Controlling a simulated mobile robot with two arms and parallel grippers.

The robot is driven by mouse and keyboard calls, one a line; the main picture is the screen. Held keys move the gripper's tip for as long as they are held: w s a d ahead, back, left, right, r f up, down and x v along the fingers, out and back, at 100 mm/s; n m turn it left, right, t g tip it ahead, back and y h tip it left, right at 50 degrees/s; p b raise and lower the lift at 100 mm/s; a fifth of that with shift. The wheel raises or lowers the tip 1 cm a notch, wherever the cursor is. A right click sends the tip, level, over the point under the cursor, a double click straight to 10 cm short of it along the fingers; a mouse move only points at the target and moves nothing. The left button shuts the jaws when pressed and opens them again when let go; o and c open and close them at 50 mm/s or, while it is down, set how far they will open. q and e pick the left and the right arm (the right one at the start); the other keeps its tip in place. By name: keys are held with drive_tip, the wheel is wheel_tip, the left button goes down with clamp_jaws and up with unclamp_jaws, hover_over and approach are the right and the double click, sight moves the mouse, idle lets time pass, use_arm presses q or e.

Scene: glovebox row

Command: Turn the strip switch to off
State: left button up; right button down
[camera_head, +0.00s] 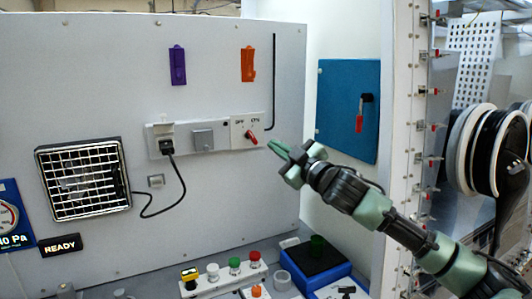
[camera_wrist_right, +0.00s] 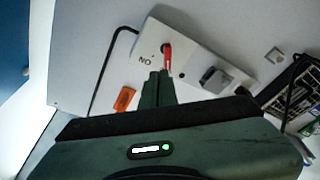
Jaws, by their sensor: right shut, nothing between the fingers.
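The strip (camera_head: 205,137) is a pale bar mounted on the grey wall panel. The strip switch (camera_head: 251,136) is a red lever at its right end, tilted down to the right, below small lettering that looks like OFF and ON. In the wrist view the red lever (camera_wrist_right: 167,56) stands beside an upside-down ON label. My right gripper (camera_head: 275,148) is shut and empty, just right of and below the lever. In the wrist view its fingertips (camera_wrist_right: 158,76) lie close to the lever's end; I cannot tell whether they touch. My left gripper is not in view.
A black plug (camera_head: 167,146) with a cable sits in the strip's left part, beside a grey square cover (camera_head: 203,139). A fan grille (camera_head: 85,178) is on the left. A blue panel (camera_head: 348,105) is at right. A button box (camera_head: 225,277) stands below.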

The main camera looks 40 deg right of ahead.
sight(252, 138)
drive_tip(key=s+d+r+m+g+y+b, duration=0.1)
drive_tip(key=d+r+m+g+b, duration=0.2)
drive_tip(key=m, duration=0.7)
drive_tip(key=s+d+r+m+y+b, duration=0.1)
drive_tip(key=s+d+m+b, duration=0.15)
drive_tip(key=m+b, duration=0.5)
drive_tip(key=shift+m, duration=0.85)
drive_tip(key=w+p, duration=0.2)
drive_tip(key=w, duration=0.1)
drive_tip(key=w+f+p, duration=0.1)
drive_tip(key=w+p, duration=0.1)
drive_tip(key=w, duration=0.2)
drive_tip(key=w+p, duration=0.2)
drive_tip(key=w, duration=0.1)
drive_tip(key=shift+w+d+f, duration=0.15)
drive_tip(key=shift+w+d, duration=0.05)
drive_tip(key=shift+w, duration=0.15)
drive_tip(key=shift+w+a+f, duration=0.2)
drive_tip(key=shift+a+f, duration=0.7)
drive_tip(key=shift+a, duration=0.2)
drive_tip(key=shift+a+f, duration=0.3)
drive_tip(key=shift+a, duration=0.3)
